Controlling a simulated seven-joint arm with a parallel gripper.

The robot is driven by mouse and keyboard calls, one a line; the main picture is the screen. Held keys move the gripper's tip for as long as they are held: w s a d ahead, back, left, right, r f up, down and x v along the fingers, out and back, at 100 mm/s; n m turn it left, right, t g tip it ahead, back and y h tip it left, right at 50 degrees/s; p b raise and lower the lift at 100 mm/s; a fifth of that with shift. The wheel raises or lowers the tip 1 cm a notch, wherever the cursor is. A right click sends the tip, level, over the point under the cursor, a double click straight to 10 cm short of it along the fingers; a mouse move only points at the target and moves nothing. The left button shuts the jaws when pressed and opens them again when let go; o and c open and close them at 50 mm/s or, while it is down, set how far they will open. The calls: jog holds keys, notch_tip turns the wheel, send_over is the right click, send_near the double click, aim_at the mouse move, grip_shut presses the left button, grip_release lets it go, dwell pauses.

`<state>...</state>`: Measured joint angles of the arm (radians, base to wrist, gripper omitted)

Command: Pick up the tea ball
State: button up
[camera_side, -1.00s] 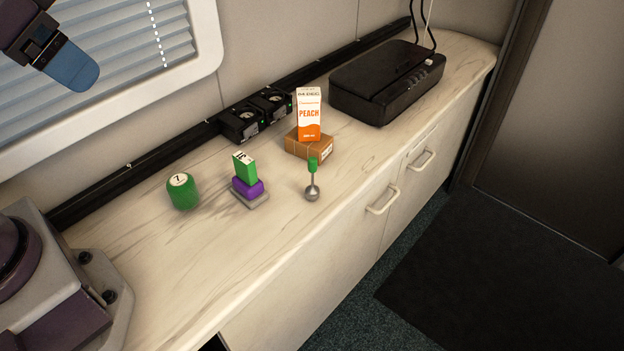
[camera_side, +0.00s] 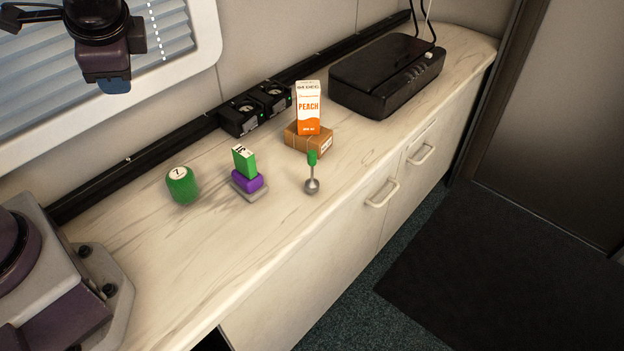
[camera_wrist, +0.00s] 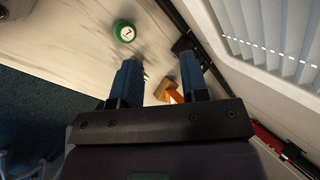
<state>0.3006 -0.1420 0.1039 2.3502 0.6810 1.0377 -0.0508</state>
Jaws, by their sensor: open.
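The tea ball (camera_side: 312,184) stands on the counter in the side view, a small metal ball at the bottom with a thin stem and a green handle on top. It is at the front of the cardboard box, apart from it. My gripper (camera_side: 110,84) is high at the upper left of the side view, in front of the window and well away from the tea ball. In the wrist view my gripper (camera_wrist: 161,80) shows two separated fingers with nothing held between them. I cannot make out the tea ball in the wrist view.
The peach carton (camera_side: 308,108) stands on the cardboard box (camera_side: 306,140). A stacked green, purple and grey stamp-like object (camera_side: 247,180) and a green cylinder marked 7 (camera_side: 183,186) stand left. A black device (camera_side: 385,78) is at the back right. The front counter is clear.

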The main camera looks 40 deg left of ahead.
jog(key=w+f+m+t+y, duration=0.2)
jog(key=w+f+m+y, duration=0.25)
jog(key=w+m, duration=0.2)
jog(key=m+t+h, duration=0.6)
jog(key=m+t, duration=0.8)
jog(key=m, duration=0.6)
send_over(312, 173)
jog(key=s, duration=0.5)
notch_tip(312, 173, down, 14)
jog(key=r, duration=0.1)
jog(key=f, duration=0.6)
jog(key=d+f, duration=0.1)
jog(key=f, duration=0.2)
jog(key=shift+s+d+f, duration=0.1)
jog(key=shift+s, duration=0.1)
jog(key=shift+x, duration=3.8)
jog(key=shift+c, duration=0.2)
